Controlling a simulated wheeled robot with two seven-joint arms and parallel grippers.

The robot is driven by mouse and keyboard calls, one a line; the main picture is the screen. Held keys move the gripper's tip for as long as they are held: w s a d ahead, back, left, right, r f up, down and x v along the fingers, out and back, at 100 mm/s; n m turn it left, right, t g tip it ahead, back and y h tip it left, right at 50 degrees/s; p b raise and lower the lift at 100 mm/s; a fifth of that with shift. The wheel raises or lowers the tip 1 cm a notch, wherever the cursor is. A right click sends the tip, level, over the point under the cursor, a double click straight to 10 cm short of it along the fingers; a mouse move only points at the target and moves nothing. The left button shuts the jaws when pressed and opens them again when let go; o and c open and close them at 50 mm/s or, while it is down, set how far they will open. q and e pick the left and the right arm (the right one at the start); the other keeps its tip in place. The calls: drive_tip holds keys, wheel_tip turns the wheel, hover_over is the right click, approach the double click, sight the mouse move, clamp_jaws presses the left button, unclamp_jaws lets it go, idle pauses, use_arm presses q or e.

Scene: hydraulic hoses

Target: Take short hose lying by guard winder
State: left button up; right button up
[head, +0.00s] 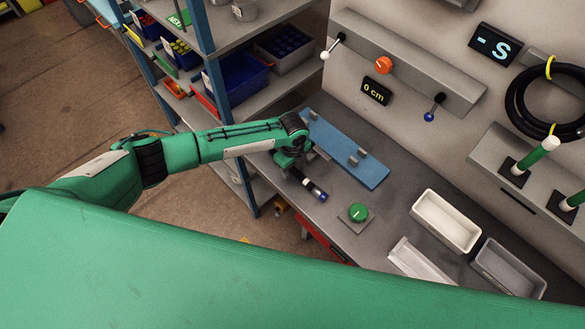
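My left gripper (291,162) is over the grey workbench, at the near left of the blue plate, pointing down. A short dark piece with a pale band and a blue tip (316,190), which looks like the short hose, sticks out from under the gripper toward the lower right. My wrist hides its other end. I cannot tell whether the fingers are closed on it or only beside it. The blue plate (372,172) with small grey clamps lies just behind; I cannot tell whether it is the guard winder. My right gripper is not in view.
A green button (358,212) sits on the bench to the right. A white bin (446,221), a white tray (420,263) and a grey bin (509,267) stand farther right. Shelving with a blue post (203,25) rises at the left. A coiled black hose (515,103) hangs on the wall.

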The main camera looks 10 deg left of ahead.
use_arm(q)
clamp_jaws()
drive_tip(key=shift+r, duration=0.15)
